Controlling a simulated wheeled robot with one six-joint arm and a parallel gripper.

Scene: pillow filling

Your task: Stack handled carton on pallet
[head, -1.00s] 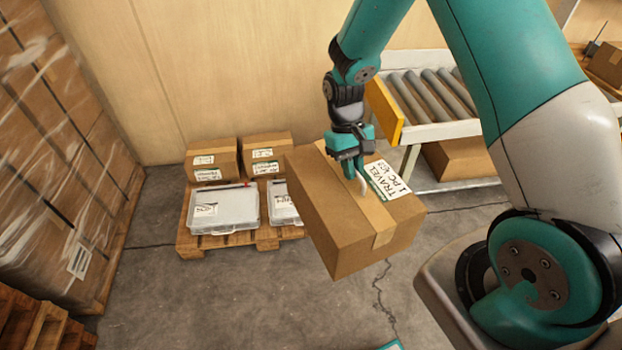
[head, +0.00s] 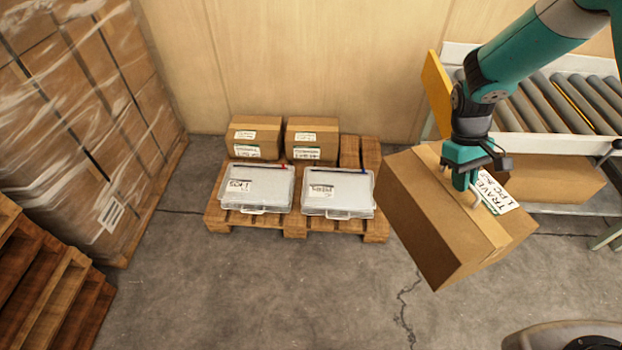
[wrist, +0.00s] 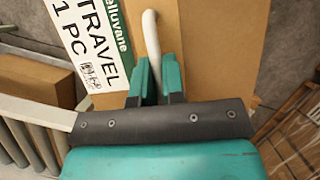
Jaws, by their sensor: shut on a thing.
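The handled carton (head: 440,220) is a brown box with a white "TRAVEL 1 PC" label and a pale handle on top. My gripper (head: 472,184) is shut on its handle, and the carton hangs slightly tilted, right of the pallet in the head view. In the wrist view the teal fingers (wrist: 155,82) close around the handle (wrist: 152,40) above the carton top (wrist: 215,60). The wooden pallet (head: 293,227) stands on the floor by the wall. It bears two brown cartons at the back and two clear cases (head: 257,187) in front. Bare slats (head: 370,153) show at its back right.
A roller conveyor (head: 550,105) with a yellow end plate (head: 437,92) stands at the right, with another carton (head: 560,178) beneath it. Wrapped boxes (head: 90,110) and stacked empty pallets (head: 45,270) line the left. The floor in front of the pallet is clear.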

